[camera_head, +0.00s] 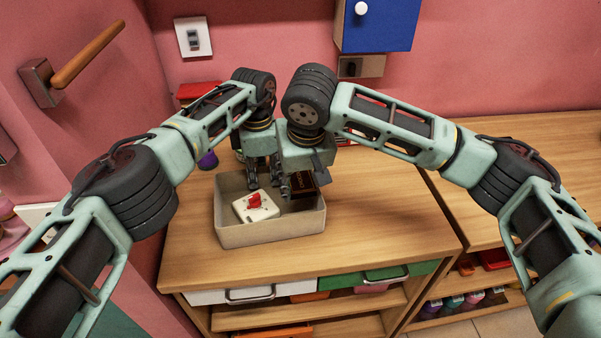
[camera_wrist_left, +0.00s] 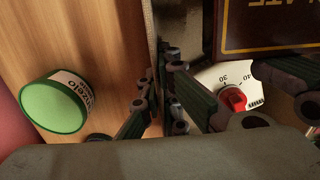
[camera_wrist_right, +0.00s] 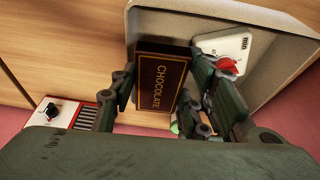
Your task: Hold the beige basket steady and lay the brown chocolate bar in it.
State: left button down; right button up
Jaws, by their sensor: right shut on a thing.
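The beige basket (camera_head: 270,233) stands on the wooden cabinet top. My left gripper (camera_head: 262,180) is at its far wall. In the left wrist view its fingers (camera_wrist_left: 158,88) lie close on both sides of the basket wall (camera_wrist_left: 149,20), shut on it. My right gripper (camera_head: 302,178) is shut on the brown chocolate bar (camera_head: 303,184), over the right part of the basket. The bar (camera_wrist_right: 160,82) shows its gold lettering between the right fingers (camera_wrist_right: 163,85); the left wrist view (camera_wrist_left: 265,30) shows part of it. I cannot tell whether it touches the basket floor.
A white timer with a red knob (camera_head: 248,208) lies in the basket's left part. A green-lidded tin (camera_wrist_left: 55,105) stands outside the basket. A white and red device (camera_wrist_right: 62,110) shows in the right wrist view. The cabinet top (camera_head: 385,210) right of the basket is clear.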

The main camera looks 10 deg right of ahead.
jog(key=shift+f, duration=0.1)
jog(key=shift+f, duration=0.5)
jog(key=o, duration=1.4)
jog(key=v, duration=1.2)
jog(key=shift+w, duration=0.1)
pick_arm(q)
jog(key=c, duration=1.9)
grip_release()
